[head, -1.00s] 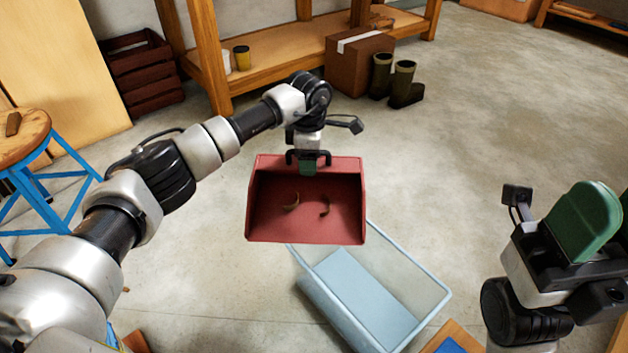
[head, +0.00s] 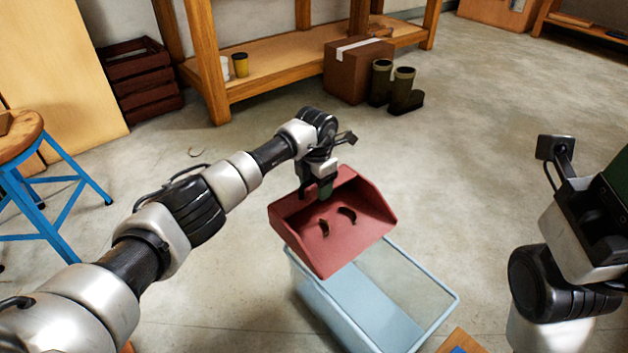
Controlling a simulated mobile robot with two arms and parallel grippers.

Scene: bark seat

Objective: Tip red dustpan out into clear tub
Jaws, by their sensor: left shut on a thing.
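The red dustpan (head: 345,240) hangs in the air in the middle of the head view. My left gripper (head: 322,186) is shut on it at its back edge. The visible tub floor looks empty. My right gripper (head: 605,205) is cut off at the right edge, so its fingertips are hidden.
A round stool with blue legs (head: 62,236) stands at the left. A workbench (head: 290,80) with a cardboard box (head: 350,78) and boots (head: 402,92) is behind. A wooden-edged thing (head: 462,342) sits right of the tub. Open floor lies to the right.

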